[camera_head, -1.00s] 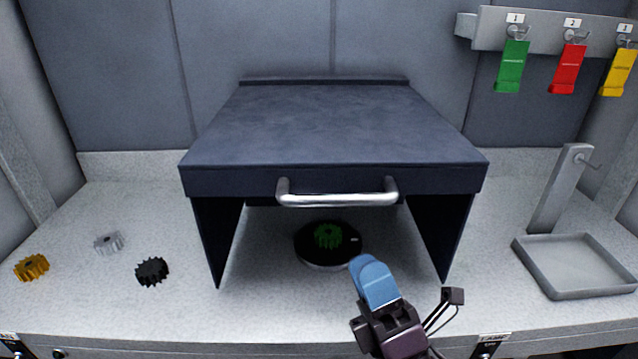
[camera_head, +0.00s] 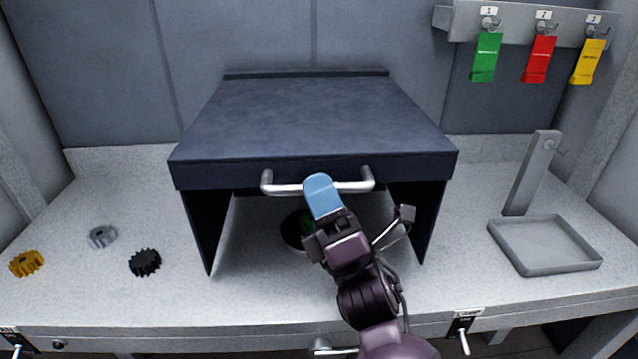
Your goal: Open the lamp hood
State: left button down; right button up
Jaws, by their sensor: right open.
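The dark blue lamp hood (camera_head: 310,115) stands at the back middle of the worktop with its front side open below the lid. A silver bar handle (camera_head: 353,186) runs along the lid's front edge. My right gripper (camera_head: 319,183) has its blue fingertips in front of the handle's middle and overlaps it in the picture; I cannot tell whether they touch. It is open. My left gripper is not in view.
An orange gear (camera_head: 27,263), a grey gear (camera_head: 102,237) and a black gear (camera_head: 145,262) lie on the left. On the right are a grey tray (camera_head: 545,245) and a post with a hook (camera_head: 532,172). Green, red and yellow tags hang from a rack (camera_head: 455,18).

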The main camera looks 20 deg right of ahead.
jog(key=shift+w+r, duration=0.15)
grip_shut()
dwell(0.4)
